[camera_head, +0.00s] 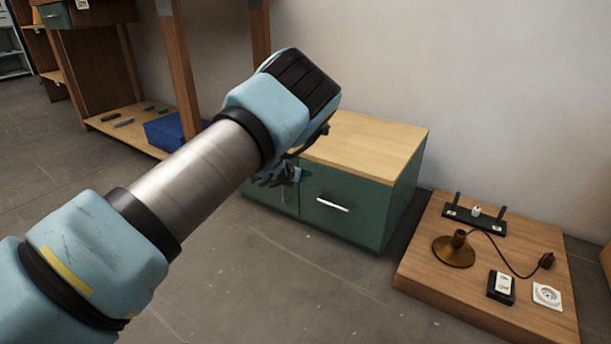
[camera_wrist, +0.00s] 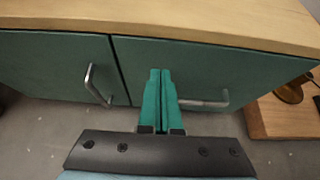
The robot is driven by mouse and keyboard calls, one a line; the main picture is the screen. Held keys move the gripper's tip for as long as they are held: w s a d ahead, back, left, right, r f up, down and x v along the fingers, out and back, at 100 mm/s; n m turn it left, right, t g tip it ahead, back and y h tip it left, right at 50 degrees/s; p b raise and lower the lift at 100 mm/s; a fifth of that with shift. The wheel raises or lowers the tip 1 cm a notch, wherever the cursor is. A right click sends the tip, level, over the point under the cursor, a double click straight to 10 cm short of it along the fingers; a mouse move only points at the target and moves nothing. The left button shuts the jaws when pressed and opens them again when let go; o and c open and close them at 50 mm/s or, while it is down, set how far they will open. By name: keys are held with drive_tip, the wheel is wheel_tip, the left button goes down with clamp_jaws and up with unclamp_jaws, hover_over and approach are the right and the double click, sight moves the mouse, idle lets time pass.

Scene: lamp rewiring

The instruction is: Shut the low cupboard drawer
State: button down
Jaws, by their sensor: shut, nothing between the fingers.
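The low cupboard has a pale wooden top (camera_head: 365,140) and a green front. Its drawer front (camera_head: 345,213), with a horizontal metal handle (camera_head: 333,205), is on the right; it looks about flush with the cupboard front, though a small gap cannot be ruled out. In the wrist view the drawer front (camera_wrist: 215,72) and handle (camera_wrist: 212,102) are just beyond my gripper (camera_wrist: 160,73). Its green fingers are shut together, empty, and cover the handle's left end. I cannot tell whether they touch the front. In the head view my wrist partly hides the gripper and the cupboard's left part.
A door with a vertical handle (camera_wrist: 96,86) is left of the drawer. A low wooden board (camera_head: 420,265) with a brass lamp base (camera_head: 454,250), switch (camera_head: 501,287) and socket (camera_head: 547,295) lies right of the cupboard. A wooden shelf unit with a blue bin (camera_head: 170,134) stands behind left. Floor in front is clear.

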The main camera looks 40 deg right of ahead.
drive_tip(key=p+v, duration=0.4)
drive_tip(key=v, duration=0.7)
drive_tip(key=w+a+r+n+t+y+p, duration=0.1)
drive_tip(key=w+a+r+n+t+y, duration=0.35)
drive_tip(key=w+a+n, duration=0.95)
drive_tip(key=a+r+n+y+p, duration=0.1)
drive_tip(key=a+r+n+y, duration=0.15)
drive_tip(key=a+n, duration=0.5)
drive_tip(key=a+r+n+y, duration=0.1)
drive_tip(key=a+r+n, duration=0.3)
drive_tip(key=a, duration=0.7)
drive_tip(key=s+a+r+n+g+y+p, duration=0.1)
drive_tip(key=s+a+r+n, duration=0.15)
drive_tip(key=a+n, duration=0.4)
drive_tip(key=s+a+r+n+g+y, duration=0.1)
drive_tip(key=s+a+n+g+y, duration=0.1)
drive_tip(key=s+a+n, duration=0.35)
drive_tip(key=s+a+r+n+g+p, duration=0.1)
drive_tip(key=s+a+r+n+g, duration=0.15)
drive_tip(key=s+a+n, duration=0.35)
drive_tip(key=s+a+r+n+g+p, duration=0.1)
drive_tip(key=s+a+r+n, duration=0.25)
drive_tip(key=s+n, duration=0.35)
wheel_tip(320, 180, up, 37)
drive_tip(key=p, duration=3.7)
drive_tip(key=shift+m, duration=0.35)
drive_tip(key=shift+a, duration=0.1)
